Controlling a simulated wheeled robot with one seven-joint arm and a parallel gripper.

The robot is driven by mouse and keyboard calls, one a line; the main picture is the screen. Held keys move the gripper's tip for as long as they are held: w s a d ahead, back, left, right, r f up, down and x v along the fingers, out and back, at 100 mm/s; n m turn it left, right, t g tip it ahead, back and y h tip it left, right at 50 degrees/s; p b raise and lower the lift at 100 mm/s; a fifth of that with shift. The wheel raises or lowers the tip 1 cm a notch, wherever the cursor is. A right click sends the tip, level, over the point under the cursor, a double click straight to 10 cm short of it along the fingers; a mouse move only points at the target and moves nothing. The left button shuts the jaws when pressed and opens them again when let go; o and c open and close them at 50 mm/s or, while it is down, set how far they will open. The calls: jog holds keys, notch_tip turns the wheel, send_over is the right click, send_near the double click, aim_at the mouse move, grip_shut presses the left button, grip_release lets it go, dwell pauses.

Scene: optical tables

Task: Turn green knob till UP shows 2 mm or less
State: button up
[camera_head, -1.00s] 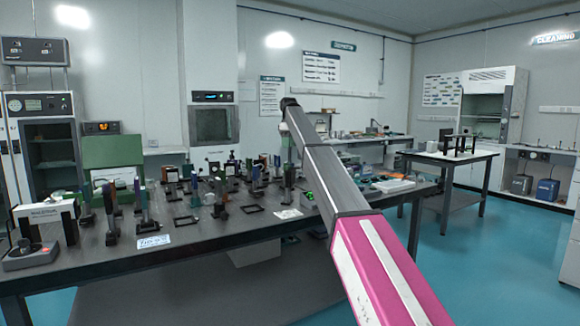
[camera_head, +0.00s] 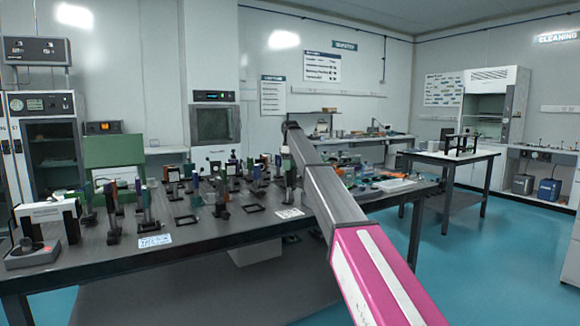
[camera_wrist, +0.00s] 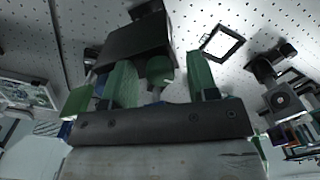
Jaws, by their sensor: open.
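In the wrist view, the green knob (camera_wrist: 160,70) sits on a short shaft at the near side of a dark box (camera_wrist: 138,40). My gripper (camera_wrist: 163,75) is open, with one green finger on each side of the knob. Gaps show between the knob and both fingers, wider on the right. I cannot tell from this view whether the fingers are level with the knob. No UP reading is legible. In the head view, my arm covers part of the bench, and my gripper and the knob are hidden.
The perforated optical table (camera_head: 215,235) holds several posts and mounts on its left half. In the wrist view, a square black frame (camera_wrist: 222,43) lies right of the box, with a dark mount (camera_wrist: 270,62) beyond it. A side table (camera_head: 450,157) stands further right.

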jog(key=shift+c, duration=0.4)
jog(key=c, duration=0.9)
jog(key=shift+o, duration=0.2)
jog(key=shift+m, duration=0.4)
jog(key=m, duration=1)
jog(key=shift+a+m, duration=0.1)
jog(key=shift+m, duration=1.9)
